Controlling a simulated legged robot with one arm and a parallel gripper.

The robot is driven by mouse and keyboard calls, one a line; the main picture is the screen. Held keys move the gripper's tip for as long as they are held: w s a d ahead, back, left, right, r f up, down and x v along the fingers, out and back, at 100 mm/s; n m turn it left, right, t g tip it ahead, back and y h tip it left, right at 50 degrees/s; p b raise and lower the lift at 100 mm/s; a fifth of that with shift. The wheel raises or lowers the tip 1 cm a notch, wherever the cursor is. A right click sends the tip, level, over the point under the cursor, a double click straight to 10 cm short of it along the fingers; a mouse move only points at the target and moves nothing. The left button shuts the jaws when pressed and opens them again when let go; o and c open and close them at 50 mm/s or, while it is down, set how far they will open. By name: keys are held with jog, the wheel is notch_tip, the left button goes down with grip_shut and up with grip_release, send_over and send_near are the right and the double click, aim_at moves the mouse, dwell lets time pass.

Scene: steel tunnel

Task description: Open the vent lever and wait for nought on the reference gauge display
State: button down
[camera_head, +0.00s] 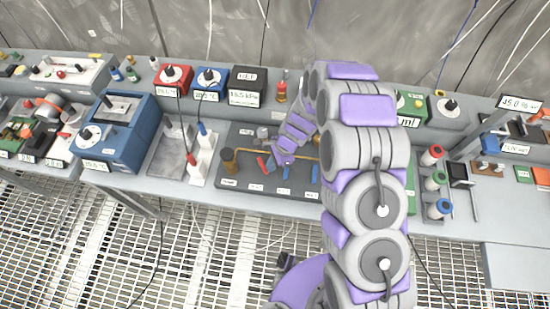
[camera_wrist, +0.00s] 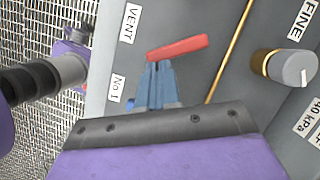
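The red vent lever (camera_wrist: 178,47) lies beside a VENT label (camera_wrist: 130,24) on a grey panel in the wrist view. It also shows on the dark panel in the head view (camera_head: 261,164). My gripper (camera_wrist: 157,66) has its two blue-grey fingers close together, with their tips at the lever's left end. I cannot tell if they touch it. In the head view my gripper (camera_head: 272,165) is low over the panel. A black box (camera_head: 249,78) at the back carries a white display (camera_head: 243,98) that seems to read about 18.5 kPa; the digits are small.
A knob marked FINE (camera_wrist: 284,67) and a brass rod (camera_wrist: 230,50) stand right of the lever. A blue instrument (camera_head: 130,135) stands left on the bench. Grated floor lies in front.

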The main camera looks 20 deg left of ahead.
aim_at(266, 173)
jog(key=s+m, duration=0.1)
jog(key=m, duration=0.1)
jog(key=s+a+m+t, duration=0.1)
jog(key=m, duration=0.1)
jog(key=shift+s+a+m+t+y+p, duration=0.1)
jog(key=shift+m+t+y+p, duration=0.2)
jog(key=shift+y+p, duration=0.1)
jog(key=shift+a, duration=0.1)
jog(key=shift+s+a, duration=0.1)
jog(key=shift+s, duration=0.1)
dwell(0.3)
jog(key=shift+w+d+f, duration=0.1)
jog(key=shift+w+d, duration=0.1)
jog(key=shift+d, duration=0.3)
jog(key=d, duration=0.1)
jog(key=w+d+p, duration=0.1)
jog(key=shift+d, duration=0.35)
jog(key=v, duration=1)
jog(key=shift+p, duration=0.4)
